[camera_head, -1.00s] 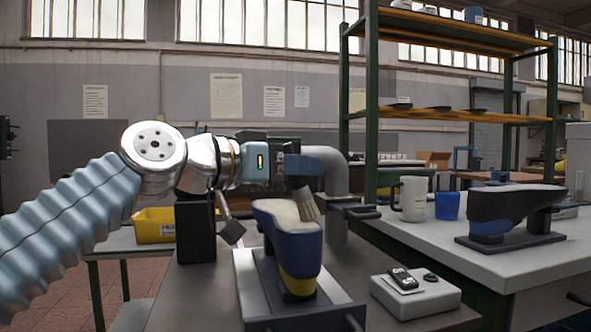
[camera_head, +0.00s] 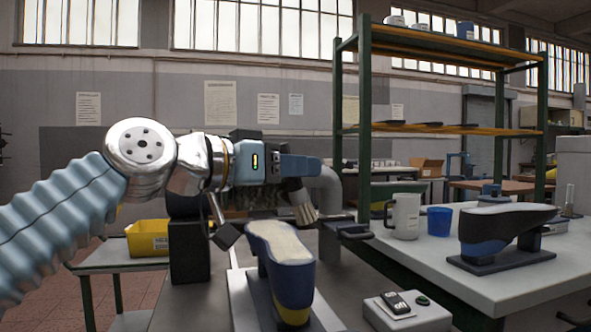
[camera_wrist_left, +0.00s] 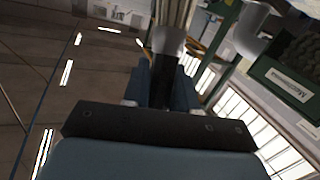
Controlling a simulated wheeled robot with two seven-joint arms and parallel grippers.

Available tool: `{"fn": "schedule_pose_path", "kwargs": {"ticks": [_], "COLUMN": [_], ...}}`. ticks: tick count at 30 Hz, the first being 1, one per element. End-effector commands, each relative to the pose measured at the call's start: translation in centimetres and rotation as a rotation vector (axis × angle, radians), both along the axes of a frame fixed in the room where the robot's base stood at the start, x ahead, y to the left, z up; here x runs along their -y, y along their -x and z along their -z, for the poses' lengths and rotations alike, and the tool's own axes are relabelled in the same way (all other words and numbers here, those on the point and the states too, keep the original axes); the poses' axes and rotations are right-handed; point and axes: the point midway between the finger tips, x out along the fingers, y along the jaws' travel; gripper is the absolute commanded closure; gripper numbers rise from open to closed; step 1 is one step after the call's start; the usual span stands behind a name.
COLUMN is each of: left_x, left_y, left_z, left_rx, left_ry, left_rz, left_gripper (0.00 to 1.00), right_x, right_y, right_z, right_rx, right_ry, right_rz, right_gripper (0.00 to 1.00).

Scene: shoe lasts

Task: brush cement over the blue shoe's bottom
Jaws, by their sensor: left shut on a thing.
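The blue shoe (camera_head: 286,276) sits bottom-up on a stand with a flat metal base in the middle of the head view. Its bottom (camera_head: 280,243) faces up and looks pale. The shoe's toe end has a yellow-ochre band low down. My left gripper (camera_head: 300,166) is shut on a brush above and behind the shoe. In the left wrist view the gripper fingers (camera_wrist_left: 155,82) close around the brush (camera_wrist_left: 170,38). My right gripper is not in view.
A second shoe (camera_head: 487,238) with a black bottom stands on the right bench, near a white mug (camera_head: 405,216) and a blue cup (camera_head: 439,221). A switch box (camera_head: 408,311) is at front right. A yellow bin (camera_head: 148,238) is at left. A green shelf rack rises behind.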

Motion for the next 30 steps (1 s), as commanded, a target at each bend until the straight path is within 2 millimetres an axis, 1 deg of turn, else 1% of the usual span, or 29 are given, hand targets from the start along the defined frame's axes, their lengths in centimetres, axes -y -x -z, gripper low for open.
{"fn": "schedule_pose_path", "kwargs": {"ticks": [1,3,14,17,24,30], "left_x": [0.0,0.0,0.0,0.0,0.0,0.0], "left_y": [0.0,0.0,0.0,0.0,-0.1,-0.1], "left_z": [-1.2,-1.8,-1.8,-2.5,-4.9,-4.7], "left_rx": [0.0,0.0,-0.001,-0.001,-0.001,-0.001], "left_ry": [0.0,0.0,0.001,0.001,0.001,0.001], "left_rz": [0.0,0.0,0.0,0.0,0.001,0.0], "left_gripper": [1.0,1.0,1.0,1.0,1.0,1.0], "right_x": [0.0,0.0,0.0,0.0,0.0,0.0], "right_y": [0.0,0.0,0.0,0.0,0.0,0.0], "right_z": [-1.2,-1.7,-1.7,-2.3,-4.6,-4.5], "right_rx": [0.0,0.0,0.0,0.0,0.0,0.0], "right_ry": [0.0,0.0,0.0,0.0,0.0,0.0], "right_rz": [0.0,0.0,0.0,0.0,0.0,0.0], "right_gripper": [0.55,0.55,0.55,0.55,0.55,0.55]}}
